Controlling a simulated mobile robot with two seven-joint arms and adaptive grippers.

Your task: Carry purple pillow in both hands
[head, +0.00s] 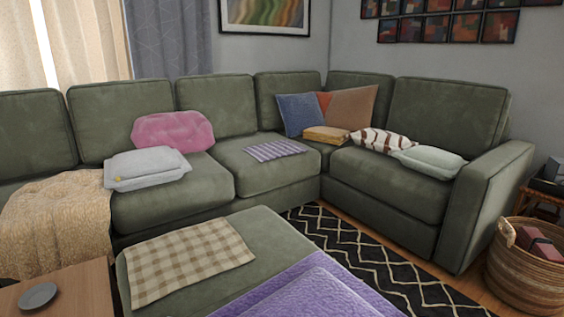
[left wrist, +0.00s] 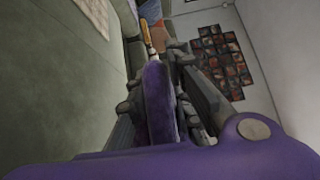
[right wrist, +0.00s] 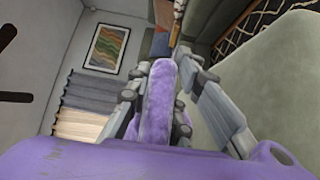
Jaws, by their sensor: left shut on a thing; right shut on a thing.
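The purple pillow (head: 310,287) shows at the bottom of the head view, in front of the green ottoman's near part and cut off by the frame's lower edge. My left gripper (left wrist: 160,92) is shut on the pillow (left wrist: 157,85), which stands as a narrow purple strip between its dark fingers. My right gripper (right wrist: 155,103) is shut on the pillow too; its lighter, fuzzy edge (right wrist: 158,85) runs between the grey fingers. Neither gripper shows in the head view. The pillow's near side is out of frame.
A green ottoman (head: 270,240) bears a checked cloth (head: 190,260). Behind it stands a green sectional with several pillows, including a pink one (head: 172,131). A wooden table (head: 80,290) with a grey plate (head: 38,296) is front left. A wicker basket (head: 525,270) stands right, beyond the patterned rug (head: 370,262).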

